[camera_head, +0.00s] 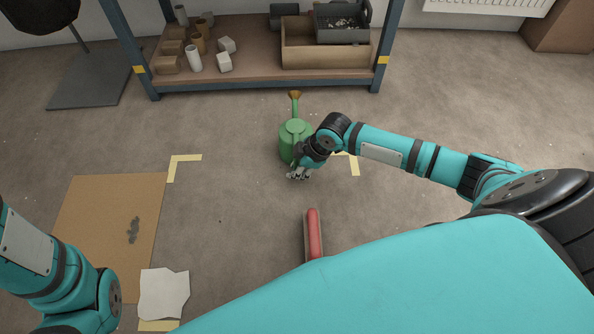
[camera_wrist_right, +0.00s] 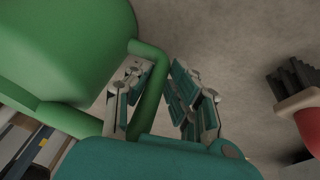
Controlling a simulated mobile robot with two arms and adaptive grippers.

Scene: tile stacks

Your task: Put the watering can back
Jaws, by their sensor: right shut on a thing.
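The green watering can (camera_head: 287,143) is in front of the shelf in the head view, its brown-tipped spout pointing at the shelf. Its body (camera_wrist_right: 60,45) and handle (camera_wrist_right: 152,95) fill the left and middle of the right wrist view. My right gripper (camera_head: 299,174) is shut on the handle, which runs between its fingers (camera_wrist_right: 160,95). I cannot tell whether the can touches the floor. My left arm shows at the lower left of the head view, but its gripper is out of view.
Yellow tape corners (camera_head: 183,159) (camera_head: 354,164) mark the floor either side of the can. The blue-framed shelf (camera_head: 245,83) holds a wooden box (camera_head: 300,57), pots and blocks. A red brush (camera_head: 314,235) lies nearer me. Cardboard (camera_head: 100,215) and white paper (camera_head: 163,293) lie left.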

